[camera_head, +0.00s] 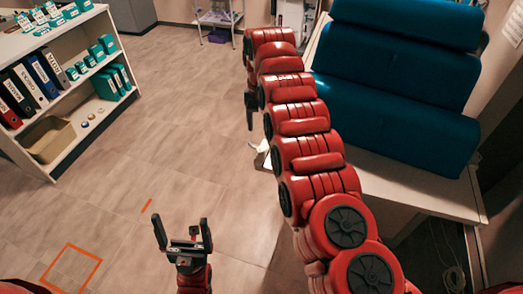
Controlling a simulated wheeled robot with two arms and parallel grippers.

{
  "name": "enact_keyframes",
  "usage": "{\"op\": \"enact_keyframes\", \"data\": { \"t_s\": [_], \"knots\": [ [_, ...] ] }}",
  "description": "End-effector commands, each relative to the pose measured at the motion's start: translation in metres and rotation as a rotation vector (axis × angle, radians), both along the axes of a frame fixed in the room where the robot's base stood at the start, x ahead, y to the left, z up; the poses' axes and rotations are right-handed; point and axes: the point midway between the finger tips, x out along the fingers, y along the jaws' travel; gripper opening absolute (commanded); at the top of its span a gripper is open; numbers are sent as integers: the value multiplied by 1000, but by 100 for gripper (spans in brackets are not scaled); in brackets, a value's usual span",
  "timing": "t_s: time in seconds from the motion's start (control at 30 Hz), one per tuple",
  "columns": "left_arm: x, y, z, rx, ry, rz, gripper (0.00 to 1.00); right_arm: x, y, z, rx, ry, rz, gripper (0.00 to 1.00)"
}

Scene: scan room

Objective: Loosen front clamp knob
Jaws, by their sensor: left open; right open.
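I cannot make out a front clamp knob in the head view. A small pale part (261,155) shows beside my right arm at the table's left corner, mostly hidden; I cannot tell what it is. My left gripper (181,222) is low in the view, open and empty above the bare floor. My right arm reaches up across the middle of the view. Its gripper (249,112) is mostly hidden behind the arm's far end, with one dark finger pointing down; it is open.
A white table (410,185) with blue cushions (395,110) stands at the right. A white shelf (83,131) with binders and boxes is at the left. A trolley (218,20) stands at the back. Cables lie at lower right. The floor between shelf and table is clear.

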Motion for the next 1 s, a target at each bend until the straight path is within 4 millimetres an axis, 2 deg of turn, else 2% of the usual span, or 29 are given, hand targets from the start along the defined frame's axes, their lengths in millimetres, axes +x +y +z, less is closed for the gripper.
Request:
{"op": "enact_keyframes", "data": {
  "t_s": [0.2,0.4,0.57,0.8,0.83,1.0],
  "knots": [
    [0,0,15,0,0,0,100,-2,-1,-47,-4,10,0,67],
    [0,0,19,0,0,0,100,0,0,-76,-2,4,2,67],
    [0,0,20,0,0,0,100,0,-1,-85,-1,1,0,67],
    [0,0,20,0,0,0,100,0,0,-86,0,2,0,67],
    [0,0,20,0,0,0,100,0,0,-86,0,2,0,65],
    [0,0,19,0,0,0,100,0,0,-86,0,2,0,35]
  ]
}}
